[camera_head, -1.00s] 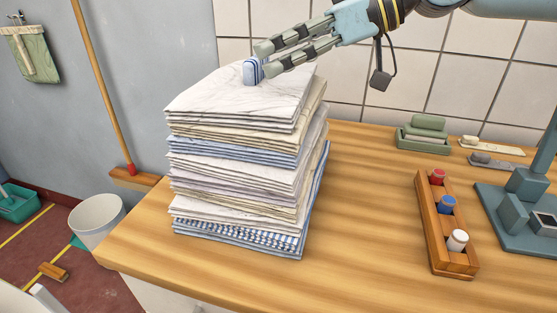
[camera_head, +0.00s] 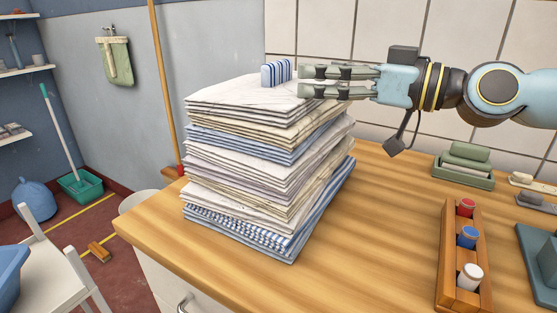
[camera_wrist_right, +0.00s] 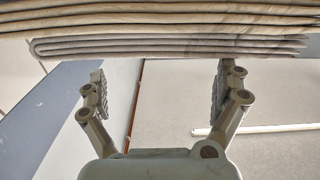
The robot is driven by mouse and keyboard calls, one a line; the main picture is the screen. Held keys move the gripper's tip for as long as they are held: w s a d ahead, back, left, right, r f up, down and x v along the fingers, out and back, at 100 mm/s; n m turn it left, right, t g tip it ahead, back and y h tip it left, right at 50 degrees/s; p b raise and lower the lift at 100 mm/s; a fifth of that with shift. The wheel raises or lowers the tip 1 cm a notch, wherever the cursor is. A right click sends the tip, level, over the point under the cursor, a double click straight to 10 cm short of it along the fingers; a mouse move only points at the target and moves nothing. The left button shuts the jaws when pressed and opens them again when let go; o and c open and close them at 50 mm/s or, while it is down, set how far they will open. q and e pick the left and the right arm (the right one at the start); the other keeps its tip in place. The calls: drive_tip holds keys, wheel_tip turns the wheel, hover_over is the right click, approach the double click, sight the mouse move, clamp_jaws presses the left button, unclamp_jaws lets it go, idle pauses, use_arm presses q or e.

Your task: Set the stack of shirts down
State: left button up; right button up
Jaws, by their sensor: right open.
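The stack of folded shirts (camera_head: 255,150), in white, cream, blue and blue check layers, stands on the wooden counter (camera_head: 385,240) near its left corner. A small blue-and-white striped piece (camera_head: 276,73) stands on its top. My right gripper (camera_head: 304,83) is open at the top right of the stack, its fingers pointing left just right of the striped piece. Whether it touches the top layer I cannot tell. In the right wrist view, folded cloth layers (camera_wrist_right: 170,46) cross the top of the picture, by the spread fingers of my right gripper (camera_wrist_right: 159,88); nothing is between them. My left gripper is not visible.
A wooden rack (camera_head: 463,262) with red, blue and white-capped bottles stands on the right of the counter. A green dish (camera_head: 464,166) lies behind it. The counter between stack and rack is clear. A white chair (camera_head: 55,250) stands at lower left.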

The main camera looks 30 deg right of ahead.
sight(283, 66)
drive_tip(key=p, duration=0.1)
drive_tip(key=w+p, duration=0.1)
drive_tip(key=p, duration=0.1)
drive_tip(key=shift+w+a+r, duration=0.15)
drive_tip(key=shift+w+r, duration=0.05)
drive_tip(key=shift+r, duration=0.15)
drive_tip(key=shift+w+a+p, duration=0.15)
drive_tip(key=shift+w+p, duration=0.05)
drive_tip(key=shift+p, duration=0.15)
drive_tip(key=shift+w+a+f+p, duration=0.2)
drive_tip(key=shift+w+a+p, duration=0.25)
drive_tip(key=shift+a+p, duration=0.25)
drive_tip(key=shift+w+a+r+p, duration=0.2)
drive_tip(key=shift+w+a+p, duration=0.1)
drive_tip(key=shift+w+p, duration=0.2)
drive_tip(key=p+x, duration=0.1)
drive_tip(key=x, duration=0.2)
drive_tip(key=shift+w+a+p, duration=0.1)
drive_tip(key=shift+p, duration=0.3)
drive_tip(key=shift+w+a+f, duration=0.2)
drive_tip(key=shift+w, duration=0.1)
drive_tip(key=c, duration=1.6)
drive_tip(key=shift+c, duration=0.5)
drive_tip(key=shift+r, duration=0.1)
